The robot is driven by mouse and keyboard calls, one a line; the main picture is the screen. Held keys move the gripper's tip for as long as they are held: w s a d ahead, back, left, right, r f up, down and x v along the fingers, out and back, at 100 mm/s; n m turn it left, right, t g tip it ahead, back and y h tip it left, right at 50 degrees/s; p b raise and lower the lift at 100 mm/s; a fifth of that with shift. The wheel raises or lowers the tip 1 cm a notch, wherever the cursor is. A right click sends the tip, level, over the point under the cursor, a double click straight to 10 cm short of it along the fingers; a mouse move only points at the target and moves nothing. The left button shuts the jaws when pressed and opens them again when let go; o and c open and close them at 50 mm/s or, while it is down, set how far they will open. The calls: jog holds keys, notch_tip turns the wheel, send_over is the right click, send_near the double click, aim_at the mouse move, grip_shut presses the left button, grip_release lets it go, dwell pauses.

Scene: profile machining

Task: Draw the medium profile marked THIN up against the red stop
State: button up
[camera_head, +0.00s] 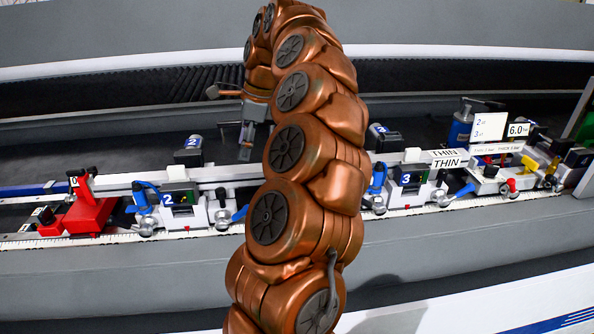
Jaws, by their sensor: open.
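A long pale profile (225,173) lies lengthwise across the row of clamps, with its middle hidden behind my arm. My gripper (246,152) is open and points down near the profile, left of my arm. My arm hides part of its surroundings, and I cannot tell whether the fingers touch the profile.
Clamp unit 2 (181,208) with blue levers stands right of the red stop. A display reading 6.0 (518,130) and yellow parts (538,160) are at the far right. A grey ledge (130,262) runs along the front.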

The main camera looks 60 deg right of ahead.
jog(key=v, duration=0.4)
jog(key=shift+s+d+r, duration=0.1)
jog(key=shift+r, duration=0.3)
